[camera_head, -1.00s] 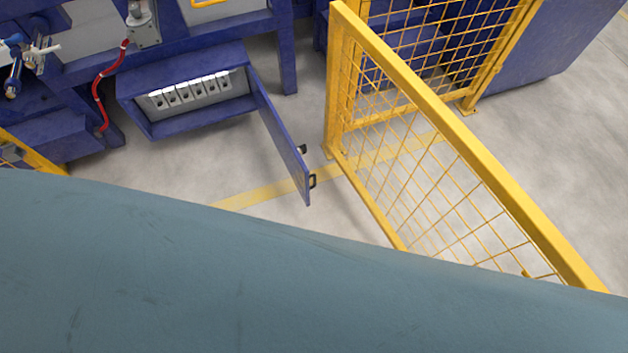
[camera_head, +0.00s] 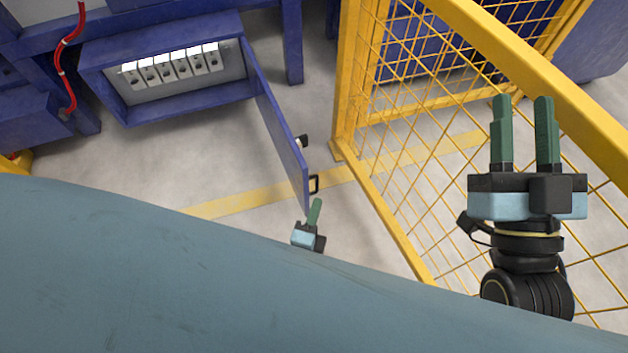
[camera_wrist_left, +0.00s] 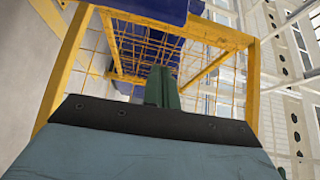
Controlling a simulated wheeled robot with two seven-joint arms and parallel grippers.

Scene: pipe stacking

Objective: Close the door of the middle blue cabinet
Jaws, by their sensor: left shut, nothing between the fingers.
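The blue cabinet (camera_head: 170,118) is at the upper left in the head view, with a row of white switches inside. Its blue door (camera_head: 277,130) stands open, hinged at the cabinet's right side and swung out towards me. A dark handle (camera_head: 314,184) is near the door's free end. My left gripper (camera_head: 316,204) is just below that free end in the picture, shut and empty; whether it touches the door I cannot tell. Its closed green fingers (camera_wrist_left: 161,82) show in the left wrist view. My right gripper (camera_head: 523,100) is open and empty at the right, fingers pointing up the picture.
A yellow mesh fence (camera_head: 400,215) stands to the right of the door, behind my right gripper in the picture. A red hose (camera_head: 66,60) hangs left of the cabinet. Grey floor (camera_head: 225,165) with a yellow line lies in front of the cabinet.

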